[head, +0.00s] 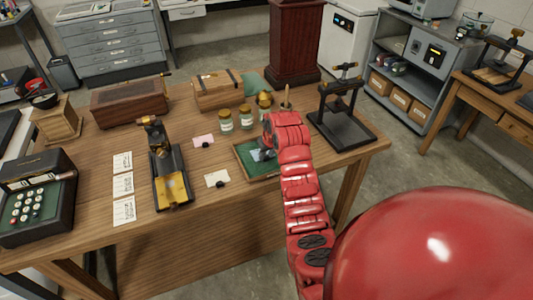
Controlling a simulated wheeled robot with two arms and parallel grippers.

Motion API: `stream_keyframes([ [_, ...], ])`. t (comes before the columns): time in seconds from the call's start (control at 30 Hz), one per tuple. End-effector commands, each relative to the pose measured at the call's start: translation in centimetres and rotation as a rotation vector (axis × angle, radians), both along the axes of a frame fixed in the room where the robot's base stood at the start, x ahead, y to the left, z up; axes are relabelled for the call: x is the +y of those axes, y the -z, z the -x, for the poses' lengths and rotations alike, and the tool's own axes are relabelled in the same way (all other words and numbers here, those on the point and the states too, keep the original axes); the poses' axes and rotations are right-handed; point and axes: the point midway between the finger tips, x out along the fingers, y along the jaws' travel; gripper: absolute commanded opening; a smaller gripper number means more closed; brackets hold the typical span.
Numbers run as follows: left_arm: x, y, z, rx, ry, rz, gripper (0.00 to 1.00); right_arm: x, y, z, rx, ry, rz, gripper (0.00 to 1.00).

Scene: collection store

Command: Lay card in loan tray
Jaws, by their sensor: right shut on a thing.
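The loan tray (243,161), a shallow wooden tray with a green lining, lies near the front edge of the table, right of centre. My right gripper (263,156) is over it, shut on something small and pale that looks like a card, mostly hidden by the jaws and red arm. I cannot tell whether that touches the lining. A white card (216,179) and a pink card (203,141), each with a black piece on it, lie left of the tray. My left gripper is out of view.
A black press (343,115) stands right of the tray. Glass jars (226,121) stand behind it. A brass-and-black device (168,170), white printed cards (123,185) and a keyed machine (35,200) are to the left.

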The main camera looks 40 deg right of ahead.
Motion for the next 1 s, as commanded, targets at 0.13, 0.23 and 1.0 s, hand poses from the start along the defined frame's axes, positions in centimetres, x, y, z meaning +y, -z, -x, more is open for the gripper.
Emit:
stream_keyframes([
  [0.13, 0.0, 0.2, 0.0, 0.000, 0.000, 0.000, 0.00, 0.0, 0.3, 0.0, 0.000, 0.000, 0.000, 0.00],
  [0.23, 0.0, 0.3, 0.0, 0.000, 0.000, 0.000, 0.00, 0.0, 0.5, 0.0, -0.001, 0.000, 0.000, 0.31],
  [1.0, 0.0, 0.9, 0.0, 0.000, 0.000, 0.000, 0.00, 0.2, -3.7, 1.2, -0.010, 0.000, 0.005, 0.59],
])
